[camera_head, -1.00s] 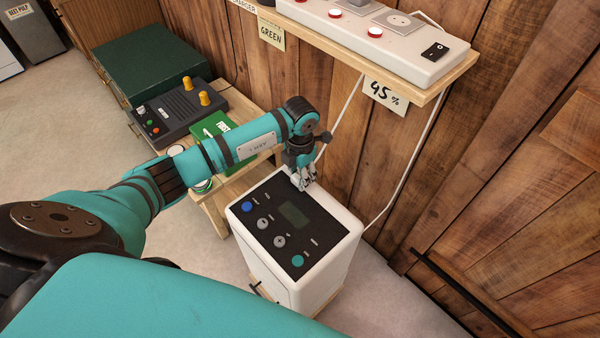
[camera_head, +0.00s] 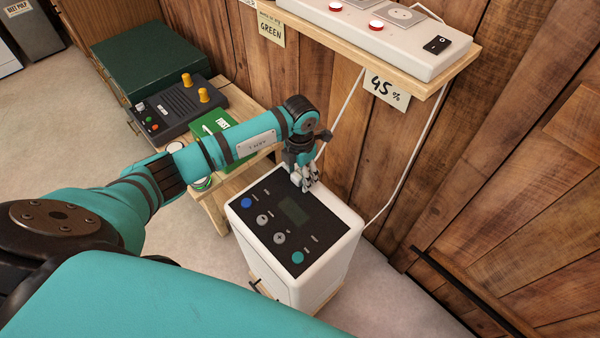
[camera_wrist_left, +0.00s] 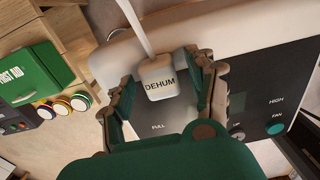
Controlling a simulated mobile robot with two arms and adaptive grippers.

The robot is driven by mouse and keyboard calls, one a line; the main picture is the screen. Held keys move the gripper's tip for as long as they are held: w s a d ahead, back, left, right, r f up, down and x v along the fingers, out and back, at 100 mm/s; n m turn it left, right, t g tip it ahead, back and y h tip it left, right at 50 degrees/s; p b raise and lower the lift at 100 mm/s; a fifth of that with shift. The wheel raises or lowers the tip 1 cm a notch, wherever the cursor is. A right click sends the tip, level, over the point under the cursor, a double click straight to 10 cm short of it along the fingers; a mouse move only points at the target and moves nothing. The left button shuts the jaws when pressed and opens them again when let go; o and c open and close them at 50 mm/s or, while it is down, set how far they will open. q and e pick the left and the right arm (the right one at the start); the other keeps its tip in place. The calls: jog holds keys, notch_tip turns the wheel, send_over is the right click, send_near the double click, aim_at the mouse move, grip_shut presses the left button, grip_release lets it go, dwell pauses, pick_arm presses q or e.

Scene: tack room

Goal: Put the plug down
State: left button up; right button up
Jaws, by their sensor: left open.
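The white plug (camera_wrist_left: 160,80), marked DEHUM, is at the top of the white dehumidifier (camera_head: 335,262), near its back edge. A white cord runs from it, up in the left wrist view. My left gripper (camera_head: 307,186) points down over the back of the dehumidifier's dark panel (camera_head: 268,212). In the left wrist view my left gripper (camera_wrist_left: 165,92) is open, with one finger on each side of the plug. I cannot tell whether the fingers touch the plug. In the head view the fingers hide the plug. My right gripper is not in view.
A wall shelf (camera_head: 400,78) holds a white power strip (camera_head: 385,40) above and behind. A white cable (camera_head: 408,185) hangs beside the dehumidifier. A green first aid box (camera_head: 212,128) and a dark radio-like unit (camera_head: 180,108) stand left on a low wooden table (camera_head: 215,210).

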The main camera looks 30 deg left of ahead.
aim_at(300, 173)
pick_arm(q)
jog(key=shift+r+p, duration=0.85)
jog(key=shift+r, duration=0.1)
notch_tip(300, 173, up, 11)
jog(key=b, duration=0.2)
jog(key=shift+r, duration=0.15)
jog(key=shift+s, duration=0.1)
